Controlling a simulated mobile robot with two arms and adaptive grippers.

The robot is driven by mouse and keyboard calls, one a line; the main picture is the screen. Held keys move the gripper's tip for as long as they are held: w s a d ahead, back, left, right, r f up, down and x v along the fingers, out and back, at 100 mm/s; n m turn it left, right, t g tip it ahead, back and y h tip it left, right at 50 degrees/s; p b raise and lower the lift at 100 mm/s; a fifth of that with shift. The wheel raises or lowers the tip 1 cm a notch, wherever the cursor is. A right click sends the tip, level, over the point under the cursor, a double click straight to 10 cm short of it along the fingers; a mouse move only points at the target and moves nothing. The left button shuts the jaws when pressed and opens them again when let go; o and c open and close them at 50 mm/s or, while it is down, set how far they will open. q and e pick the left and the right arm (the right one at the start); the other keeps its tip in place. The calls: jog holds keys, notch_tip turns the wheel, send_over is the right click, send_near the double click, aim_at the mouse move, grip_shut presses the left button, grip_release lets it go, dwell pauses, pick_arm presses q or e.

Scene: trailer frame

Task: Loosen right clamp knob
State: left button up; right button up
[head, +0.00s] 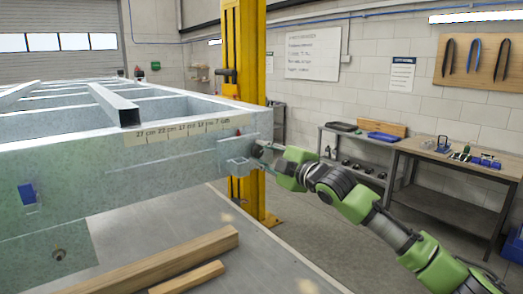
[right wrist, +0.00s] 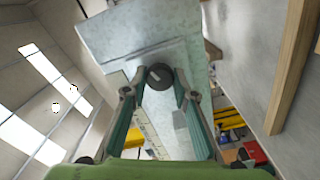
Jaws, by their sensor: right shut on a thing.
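The right clamp knob (right wrist: 160,76) is a dark round disc on the end of the galvanised trailer frame (head: 60,170). In the head view the knob (head: 257,150) is small and partly covered by my gripper. A metal clamp plate (head: 237,164) sits beside it on the frame's side. My right gripper (right wrist: 160,78) reaches in from the right in the head view (head: 264,150). Its two fingers lie on either side of the knob and are shut on it. My left gripper is not in view.
A ruler strip (head: 190,130) runs along the frame's side. A yellow post (head: 245,60) stands just behind the frame's end. Wooden beams (head: 165,262) lie at the front on a grey surface. A workbench (head: 450,165) and shelf stand at the right wall.

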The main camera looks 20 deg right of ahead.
jog(key=shift+n, duration=0.6)
jog(key=shift+f, duration=0.1)
jog(key=o, duration=1.1)
jog(key=v, duration=1.2)
